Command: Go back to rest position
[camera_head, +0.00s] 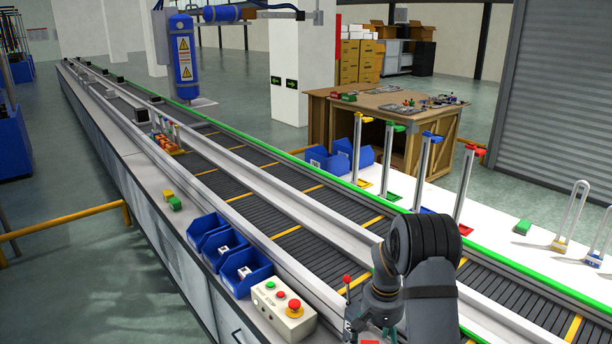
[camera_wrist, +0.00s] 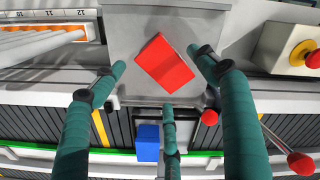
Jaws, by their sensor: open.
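My gripper (camera_wrist: 162,78) has green-wrapped fingers. They are spread open and hold nothing. In the wrist view a red block (camera_wrist: 164,63) lies on a grey metal plate (camera_wrist: 130,25), in the space framed by the fingertips, and the fingers do not appear to close on it. A blue block (camera_wrist: 148,142) shows lower down, beside the lower finger. In the head view my arm folds down at the lower right and hides most of the gripper and the place below it.
A control box (camera_head: 283,308) with a red stop button stands left of my arm, and a red-knobbed lever (camera_head: 347,279) rises close by. Blue bins (camera_head: 245,270) line the near side. Coloured stands (camera_head: 430,150) stand beyond the conveyor (camera_head: 300,200). White tubes (camera_wrist: 40,42) lie at upper left in the wrist view.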

